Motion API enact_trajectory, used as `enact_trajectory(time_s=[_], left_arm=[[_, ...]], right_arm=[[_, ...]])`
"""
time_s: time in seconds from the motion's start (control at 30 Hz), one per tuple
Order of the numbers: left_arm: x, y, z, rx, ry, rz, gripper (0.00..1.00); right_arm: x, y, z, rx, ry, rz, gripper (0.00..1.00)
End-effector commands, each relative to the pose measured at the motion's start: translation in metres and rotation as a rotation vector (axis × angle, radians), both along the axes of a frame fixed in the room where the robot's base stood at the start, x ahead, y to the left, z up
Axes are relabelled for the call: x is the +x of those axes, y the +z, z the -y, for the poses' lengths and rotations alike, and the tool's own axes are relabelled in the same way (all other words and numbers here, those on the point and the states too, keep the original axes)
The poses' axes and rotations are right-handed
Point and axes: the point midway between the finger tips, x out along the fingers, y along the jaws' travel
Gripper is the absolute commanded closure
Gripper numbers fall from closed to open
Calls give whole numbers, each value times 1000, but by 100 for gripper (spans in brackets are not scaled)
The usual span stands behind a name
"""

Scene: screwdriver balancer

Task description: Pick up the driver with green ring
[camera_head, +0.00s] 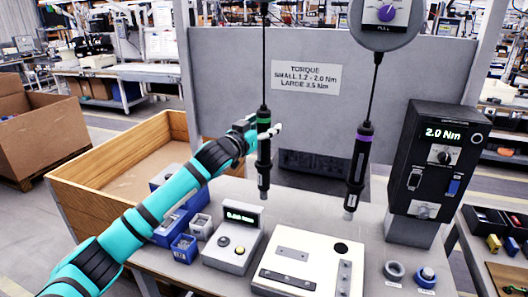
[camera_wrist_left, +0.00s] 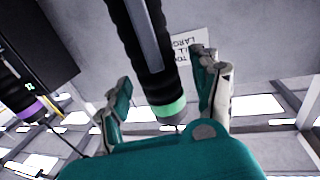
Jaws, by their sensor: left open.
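The driver with the green ring (camera_head: 264,170) is black and hangs upright from a cable in front of the grey panel. Its green ring also shows in the left wrist view (camera_wrist_left: 171,108). My left gripper (camera_head: 265,131) reaches in from the left at the driver's upper part, just below the ring. In the left wrist view the open left gripper (camera_wrist_left: 165,98) has a finger on each side of the driver, with gaps visible; whether either touches it I cannot tell. My right gripper is in neither view.
A driver with a purple ring (camera_head: 360,160) hangs to the right, beside a black torque controller (camera_head: 436,160). Below are a small display box (camera_head: 233,240), a white fixture (camera_head: 310,262) and blue bins (camera_head: 184,248). A wooden-sided crate (camera_head: 95,205) stands left.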

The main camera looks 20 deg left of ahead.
Motion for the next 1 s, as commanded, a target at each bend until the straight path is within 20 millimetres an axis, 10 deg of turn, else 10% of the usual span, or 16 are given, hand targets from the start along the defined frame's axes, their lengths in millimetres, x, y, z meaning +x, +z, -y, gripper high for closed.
enact_trajectory(time_s=[0.3, 0.8, 1.0], left_arm=[[6, -1, 1, 2, 1, 0, 35], [5, -1, 1, 1, 1, 0, 99], [5, -1, 1, 1, 1, 0, 100]], right_arm=[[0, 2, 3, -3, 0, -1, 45], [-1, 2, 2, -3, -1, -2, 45], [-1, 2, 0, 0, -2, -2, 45]])
